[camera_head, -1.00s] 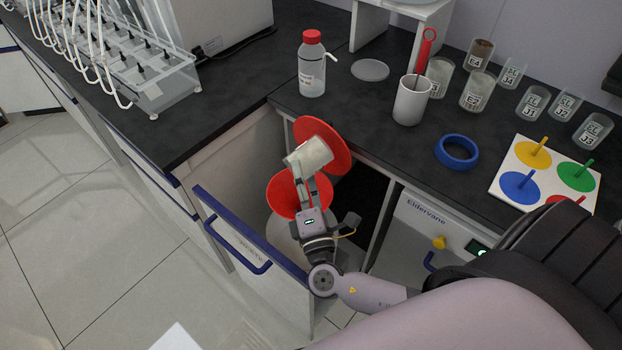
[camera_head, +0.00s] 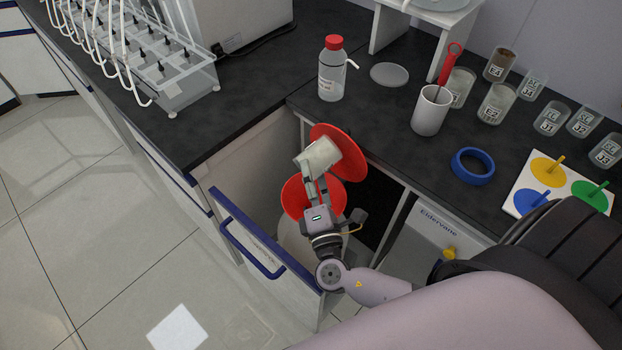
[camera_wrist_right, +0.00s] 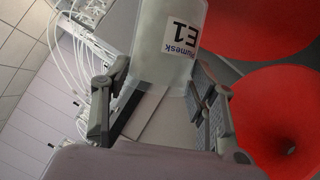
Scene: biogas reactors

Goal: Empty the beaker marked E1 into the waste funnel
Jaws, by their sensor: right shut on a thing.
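In the wrist view the funnel (camera_wrist_right: 270,115) is beside the beaker. The beaker's contents cannot be made out. My left gripper is out of view.
The open drawer front (camera_head: 250,235) stands left of the funnel. On the dark bench are a red-capped bottle (camera_head: 332,75), a white cup (camera_head: 431,110) with a red-handled tool, a blue ring (camera_head: 472,166) and several marked beakers. Floor at left is clear.

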